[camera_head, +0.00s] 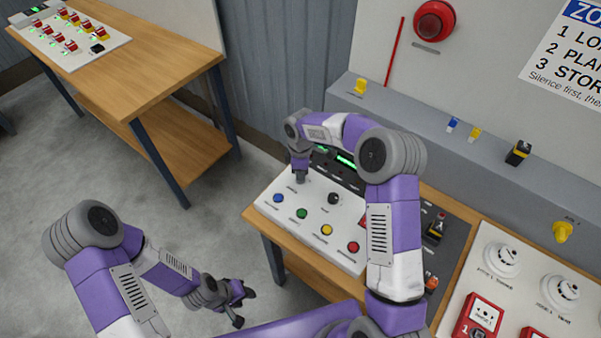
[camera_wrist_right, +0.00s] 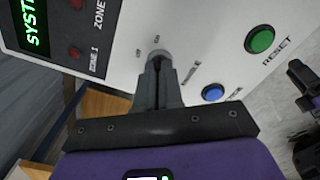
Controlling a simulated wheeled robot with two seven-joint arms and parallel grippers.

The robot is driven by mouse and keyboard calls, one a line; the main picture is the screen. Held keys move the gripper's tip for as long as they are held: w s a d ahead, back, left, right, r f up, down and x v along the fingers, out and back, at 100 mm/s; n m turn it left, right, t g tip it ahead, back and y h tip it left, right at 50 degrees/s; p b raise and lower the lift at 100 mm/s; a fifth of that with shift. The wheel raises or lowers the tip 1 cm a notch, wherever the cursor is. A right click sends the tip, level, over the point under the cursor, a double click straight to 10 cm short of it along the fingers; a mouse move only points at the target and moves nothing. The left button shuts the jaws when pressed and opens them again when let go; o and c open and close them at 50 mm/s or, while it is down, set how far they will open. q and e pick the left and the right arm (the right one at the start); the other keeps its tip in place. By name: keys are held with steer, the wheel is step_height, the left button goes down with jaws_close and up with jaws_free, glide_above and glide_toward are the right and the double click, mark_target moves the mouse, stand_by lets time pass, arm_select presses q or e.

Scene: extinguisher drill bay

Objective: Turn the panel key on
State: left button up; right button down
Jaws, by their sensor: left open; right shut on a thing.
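The white control panel (camera_head: 318,238) lies on the wooden bench, with blue, green, yellow and red buttons, a black knob (camera_head: 334,198) and a green-lit display. My right gripper (camera_head: 300,178) points down at the panel's far left corner. In the right wrist view, my right gripper (camera_wrist_right: 160,76) is shut at the round grey key switch (camera_wrist_right: 158,55). The panel key is hidden between the fingers, so its turn angle cannot be told. My left gripper (camera_head: 244,307) is open and empty, low in front of the bench and clear of the panel.
The blue button (camera_wrist_right: 213,93) and green RESET button (camera_wrist_right: 259,40) are close to my right gripper. White detectors (camera_head: 501,258) and red call points (camera_head: 478,318) are at the right. A grey ledge (camera_head: 400,108) runs behind. Another wooden table (camera_head: 140,75) is at the upper left, with open floor before it.

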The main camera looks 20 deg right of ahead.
steer(key=shift+m, duration=0.5)
steer(key=c, duration=1.3)
jaws_free()
step_height(320, 180, up, 8)
steer(key=shift+f, duration=0.2)
